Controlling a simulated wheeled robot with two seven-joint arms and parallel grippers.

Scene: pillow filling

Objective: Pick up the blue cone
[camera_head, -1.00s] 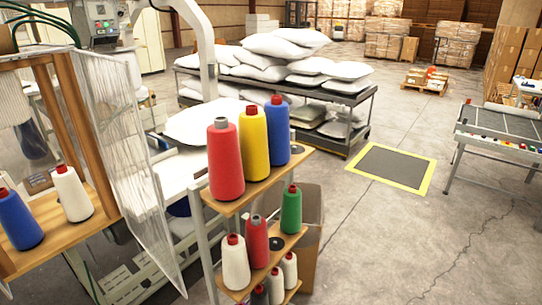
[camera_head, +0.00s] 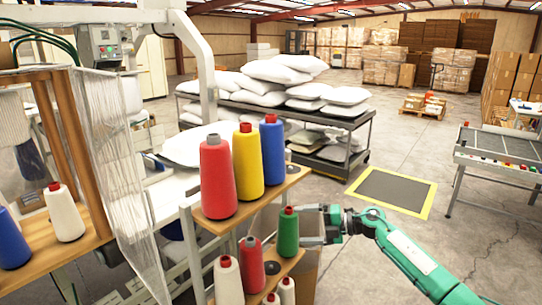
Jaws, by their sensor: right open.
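A blue cone (camera_head: 272,151) of thread with a red top stands upright on the upper wooden shelf (camera_head: 243,215), right of a yellow cone (camera_head: 248,162) and a red cone (camera_head: 218,180). A second blue cone (camera_head: 12,241) stands at the far left, cut by the picture edge. My right gripper (camera_head: 306,225) is open beside the green cone (camera_head: 288,233) on the lower shelf, below and right of the upper blue cone. It is apart from that blue cone. Whether it touches the green cone, I cannot tell. My left gripper is out of view.
The lower shelves hold another red cone (camera_head: 251,262) and several white cones. A clear strip curtain (camera_head: 118,170) hangs at left. A rack (camera_head: 345,135) with white pillows stands behind. Open floor lies to the right, with a yellow-edged mat (camera_head: 392,191).

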